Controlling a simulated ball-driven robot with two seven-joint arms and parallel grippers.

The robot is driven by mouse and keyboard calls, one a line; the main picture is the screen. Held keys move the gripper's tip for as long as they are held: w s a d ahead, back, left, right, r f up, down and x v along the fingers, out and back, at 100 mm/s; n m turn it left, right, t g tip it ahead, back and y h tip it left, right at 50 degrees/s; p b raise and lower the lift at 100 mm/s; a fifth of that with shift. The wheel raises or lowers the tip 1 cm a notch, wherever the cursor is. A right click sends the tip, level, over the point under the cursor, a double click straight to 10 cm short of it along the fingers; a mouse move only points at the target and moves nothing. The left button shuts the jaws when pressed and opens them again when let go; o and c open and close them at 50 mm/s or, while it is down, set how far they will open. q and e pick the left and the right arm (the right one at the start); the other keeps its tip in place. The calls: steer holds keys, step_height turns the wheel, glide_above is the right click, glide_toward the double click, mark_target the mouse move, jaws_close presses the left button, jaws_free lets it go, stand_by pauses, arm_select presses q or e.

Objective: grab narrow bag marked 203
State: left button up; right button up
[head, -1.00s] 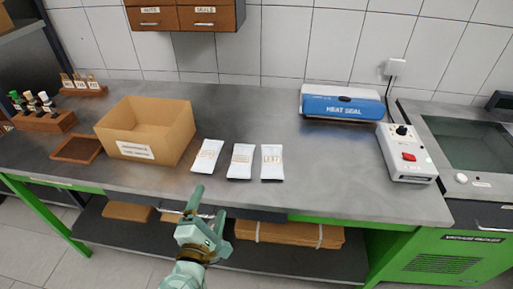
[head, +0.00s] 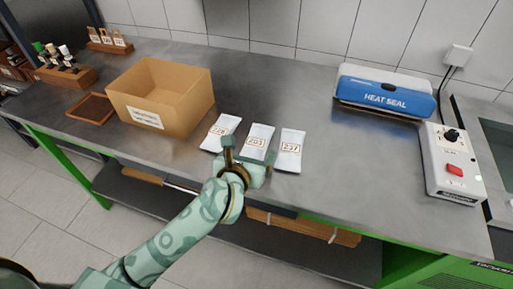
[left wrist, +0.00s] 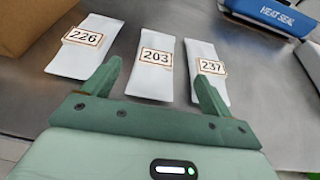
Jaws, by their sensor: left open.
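Three narrow white bags lie flat in a row on the grey bench. The bag marked 203 (head: 259,134) is in the middle; it also shows in the left wrist view (left wrist: 154,80). The bag marked 226 (left wrist: 85,48) is to its left and the bag marked 237 (left wrist: 207,68) to its right. My left gripper (head: 249,158) is open and empty at the near side of the bags. In the left wrist view its two fingers (left wrist: 155,85) point toward bag 203, one to each side of it. My right gripper is not in view.
An open cardboard box (head: 190,117) stands left of the bags. The blue heat sealer (head: 385,98) and a control box with a red button (head: 453,170) stand at the right. A brown tray (head: 91,109) lies left of the box. The bench between bags and sealer is clear.

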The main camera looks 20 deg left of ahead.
mark_target(255, 145)
arm_select(q)
steer(key=shift+x, duration=0.9)
steer(key=w+f, duration=0.1)
steer(key=w+b, duration=0.1)
steer(key=w+f+b, duration=0.1)
steer(key=shift+w+a+f, duration=0.3)
steer(key=shift+w+f, duration=0.05)
steer(key=shift+w, duration=0.45)
steer(key=shift+s, duration=0.1)
steer(key=shift+c, duration=0.6)
steer(key=c, duration=1.1)
